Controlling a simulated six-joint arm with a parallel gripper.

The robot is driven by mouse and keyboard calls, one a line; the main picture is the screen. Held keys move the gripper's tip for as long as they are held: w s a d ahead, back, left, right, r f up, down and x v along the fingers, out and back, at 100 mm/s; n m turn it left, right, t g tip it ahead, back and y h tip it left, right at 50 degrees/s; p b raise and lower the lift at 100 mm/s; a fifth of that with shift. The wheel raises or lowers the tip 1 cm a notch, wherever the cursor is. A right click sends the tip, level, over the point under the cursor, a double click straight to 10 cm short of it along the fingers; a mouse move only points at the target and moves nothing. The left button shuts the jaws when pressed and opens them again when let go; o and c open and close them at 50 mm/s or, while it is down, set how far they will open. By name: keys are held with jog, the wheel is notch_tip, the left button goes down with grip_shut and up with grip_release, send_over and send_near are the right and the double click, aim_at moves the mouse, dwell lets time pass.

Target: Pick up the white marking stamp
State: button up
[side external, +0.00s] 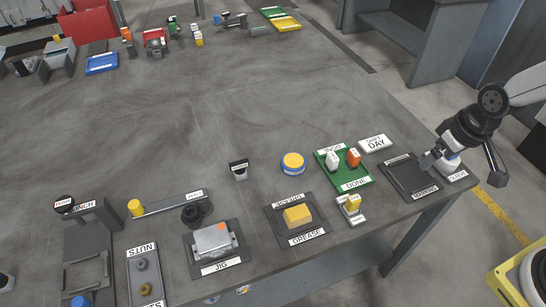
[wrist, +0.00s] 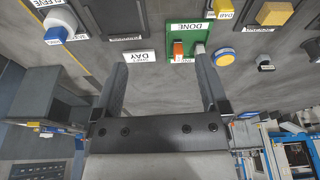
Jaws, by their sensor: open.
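A white block-like piece (side external: 333,161) stands in the green DONE tray (side external: 358,184), beside an orange one (side external: 353,158). I cannot tell for certain which is the marking stamp. My gripper (side external: 462,168) is open and empty at the table's right edge, near the blue-banded piece in the side view. The DONE tray (wrist: 187,29) shows beyond my fingertips.
A dark empty tray (side external: 411,176) lies left of the SLEEVE plate. A SHIFT DAY sign (side external: 375,143), a yellow-blue round piece (side external: 293,163) and a GREASE tray (side external: 297,220) with a yellow block are nearby. The table's middle is clear.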

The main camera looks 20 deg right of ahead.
jog(key=w+a+f+n+g, duration=0.1)
jog(key=w+a+f+n, duration=0.1)
jog(key=w+n, duration=0.3)
jog(key=w+a+f+n, duration=0.2)
jog(key=w+n, duration=0.1)
jog(key=w, duration=0.4)
jog(key=n+g, duration=0.1)
jog(key=n, duration=0.7)
send_over(333, 156)
jog(key=f, duration=0.6)
jog(key=shift+s+d+f, duration=0.2)
jog(key=shift+s+f, duration=0.2)
jog(key=shift+w+a+f+n+g, duration=0.3)
jog(key=shift+f+n, duration=0.1)
jog(key=shift+f, duration=1.3)
jog(key=shift+f, duration=0.1)
jog(key=shift+w+d+f, duration=0.1)
jog(key=shift+d+f, duration=0.05)
jog(key=shift+f, duration=2.35)
grip_shut()
